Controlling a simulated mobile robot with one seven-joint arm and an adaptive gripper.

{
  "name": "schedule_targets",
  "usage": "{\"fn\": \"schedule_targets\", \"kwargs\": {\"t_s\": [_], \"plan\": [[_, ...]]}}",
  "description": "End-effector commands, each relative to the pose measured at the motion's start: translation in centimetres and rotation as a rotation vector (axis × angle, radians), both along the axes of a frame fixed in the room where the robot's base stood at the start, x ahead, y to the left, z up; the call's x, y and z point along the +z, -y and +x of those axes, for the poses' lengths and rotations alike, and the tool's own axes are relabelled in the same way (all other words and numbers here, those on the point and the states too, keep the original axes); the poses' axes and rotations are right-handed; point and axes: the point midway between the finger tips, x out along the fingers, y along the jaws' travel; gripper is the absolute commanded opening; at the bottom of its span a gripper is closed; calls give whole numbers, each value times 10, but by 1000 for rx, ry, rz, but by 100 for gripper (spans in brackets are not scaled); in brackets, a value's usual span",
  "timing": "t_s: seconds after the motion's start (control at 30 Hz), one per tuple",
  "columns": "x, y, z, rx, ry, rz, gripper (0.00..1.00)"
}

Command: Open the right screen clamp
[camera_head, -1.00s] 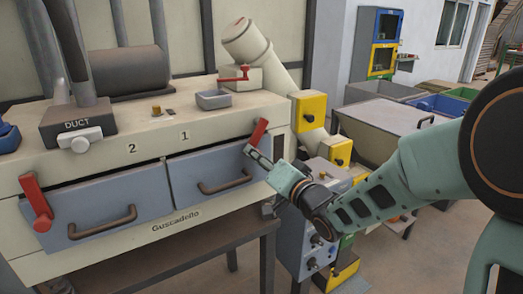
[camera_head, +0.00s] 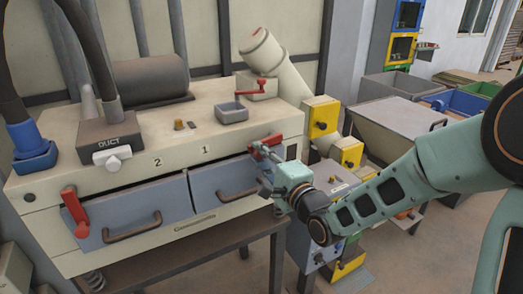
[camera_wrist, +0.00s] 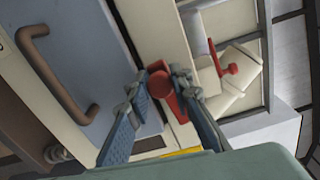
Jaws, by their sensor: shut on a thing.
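The right screen clamp is a red lever (camera_head: 270,141) at the upper right corner of the blue-grey screen front (camera_head: 223,188) marked 1. It lies slanted, close to level, in the head view. My gripper (camera_head: 263,154) is at this lever, shut on it. In the wrist view, the red lever (camera_wrist: 162,88) sits between the two blue-grey fingers of my gripper (camera_wrist: 161,82), with its round end towards the camera. The fingers hide part of the lever in the head view. The left red clamp (camera_head: 75,212) hangs at the left end of screen 2.
A grey bin (camera_head: 400,130) stands farther right. The floor in front is clear.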

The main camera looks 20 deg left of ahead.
Motion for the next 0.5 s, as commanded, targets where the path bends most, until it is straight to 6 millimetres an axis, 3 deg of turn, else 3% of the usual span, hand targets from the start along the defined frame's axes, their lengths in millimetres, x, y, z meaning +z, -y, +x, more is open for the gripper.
{"fn": "schedule_targets", "kwargs": {"t_s": [0.03, 0.5], "plan": [[7, 0, 0, 0, -19, 20, 0], [12, 0, 0, -1, -102, 93, 0]]}}
